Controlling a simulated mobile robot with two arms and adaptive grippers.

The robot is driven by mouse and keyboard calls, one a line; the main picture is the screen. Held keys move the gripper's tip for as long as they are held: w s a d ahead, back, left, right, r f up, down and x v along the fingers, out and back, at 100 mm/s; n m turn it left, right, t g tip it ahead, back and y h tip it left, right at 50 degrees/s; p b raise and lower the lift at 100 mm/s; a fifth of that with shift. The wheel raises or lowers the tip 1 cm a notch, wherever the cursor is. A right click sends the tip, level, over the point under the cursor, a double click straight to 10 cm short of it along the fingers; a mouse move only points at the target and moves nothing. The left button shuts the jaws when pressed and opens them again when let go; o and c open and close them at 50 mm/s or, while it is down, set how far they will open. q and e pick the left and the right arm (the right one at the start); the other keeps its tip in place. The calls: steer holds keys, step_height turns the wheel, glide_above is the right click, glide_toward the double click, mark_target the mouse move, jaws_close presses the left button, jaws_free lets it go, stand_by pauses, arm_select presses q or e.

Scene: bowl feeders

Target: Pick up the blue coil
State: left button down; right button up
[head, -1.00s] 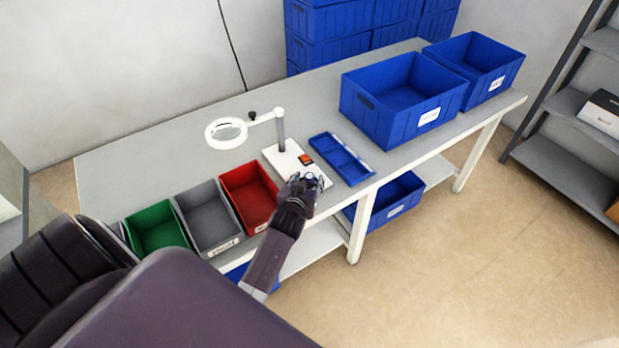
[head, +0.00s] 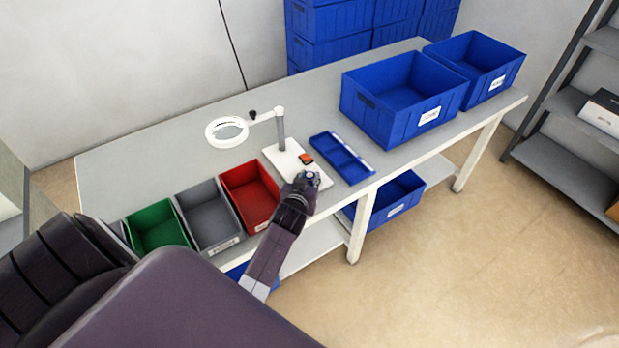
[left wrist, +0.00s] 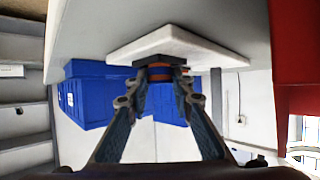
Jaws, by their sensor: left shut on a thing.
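My left gripper (head: 309,181) is at the front of the white board (head: 278,157) on the bench. In the left wrist view its two fingers (left wrist: 161,84) are closed in on a small thing. That is the blue coil (left wrist: 161,76), mostly hidden by the fingers, low at the board's surface; I cannot tell whether it still touches it. A dark part with an orange band (left wrist: 161,66) shows just behind the fingertips. In the head view a small orange and black part (head: 305,158) lies on the board behind the gripper. My right gripper is not in view.
A red bin (head: 252,193), a grey bin (head: 212,213) and a green bin (head: 157,229) stand to the left. A magnifier lamp (head: 227,132) rises behind the board. A shallow blue tray (head: 343,158) lies to the right, with large blue crates (head: 395,112) beyond.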

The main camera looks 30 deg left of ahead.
mark_target(309, 178)
arm_select(q)
steer(key=shift+r, duration=0.1)
step_height(309, 178, up, 20)
stand_by(0.4)
stand_by(0.6)
